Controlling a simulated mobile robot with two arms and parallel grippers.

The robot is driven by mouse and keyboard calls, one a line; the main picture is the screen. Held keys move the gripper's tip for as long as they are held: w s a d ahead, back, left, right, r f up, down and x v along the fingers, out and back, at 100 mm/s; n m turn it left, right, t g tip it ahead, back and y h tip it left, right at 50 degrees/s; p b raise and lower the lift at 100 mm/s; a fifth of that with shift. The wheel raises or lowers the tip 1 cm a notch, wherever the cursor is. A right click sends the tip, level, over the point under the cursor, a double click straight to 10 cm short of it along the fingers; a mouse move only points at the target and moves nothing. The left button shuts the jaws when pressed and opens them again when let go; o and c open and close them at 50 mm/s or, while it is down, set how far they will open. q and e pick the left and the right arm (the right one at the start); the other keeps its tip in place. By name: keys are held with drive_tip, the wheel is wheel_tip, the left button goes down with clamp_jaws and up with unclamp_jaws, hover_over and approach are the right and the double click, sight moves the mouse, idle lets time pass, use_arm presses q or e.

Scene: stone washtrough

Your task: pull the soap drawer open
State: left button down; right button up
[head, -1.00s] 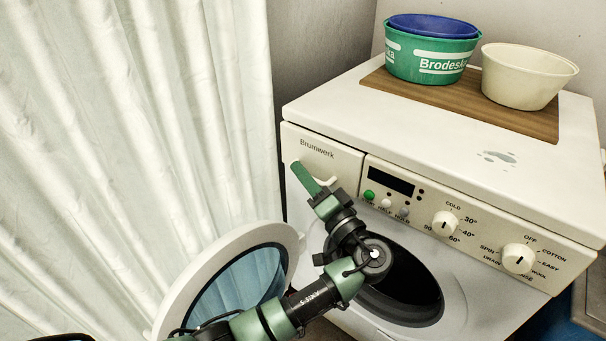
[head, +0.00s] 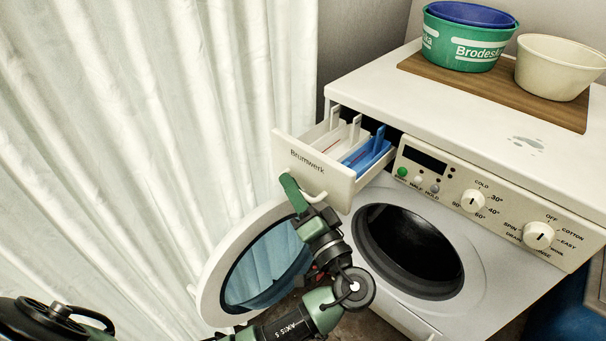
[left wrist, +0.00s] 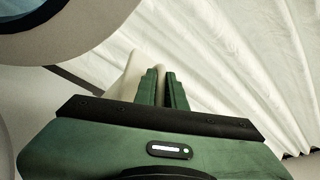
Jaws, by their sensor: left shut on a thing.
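The soap drawer (head: 315,164), with a cream front marked "Brumwerk", stands pulled out of the top left of the washing machine. Its inside shows pale compartments and a blue insert (head: 367,153). My left gripper (head: 297,190) is shut on the drawer's handle (head: 318,197) at the lower front. In the left wrist view, the green fingers (left wrist: 163,88) are close together, with a cream piece (left wrist: 134,72) beside and behind them, probably the handle or drawer front. The fingers hide part of the handle. My right gripper is not in view.
The round door (head: 222,262) of the washing machine (head: 480,245) hangs open below the drawer, close behind my left arm. A white curtain (head: 130,130) hangs on the left. A green tub (head: 465,50) and a cream tub (head: 558,68) stand on a wooden board (head: 490,92) on top.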

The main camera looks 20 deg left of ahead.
use_arm(q)
drive_tip(key=shift+s+a, duration=0.15)
drive_tip(key=shift+s, duration=0.25)
drive_tip(key=c, duration=1.8)
unclamp_jaws()
drive_tip(key=shift+o, duration=0.2)
drive_tip(key=v, duration=0.8)
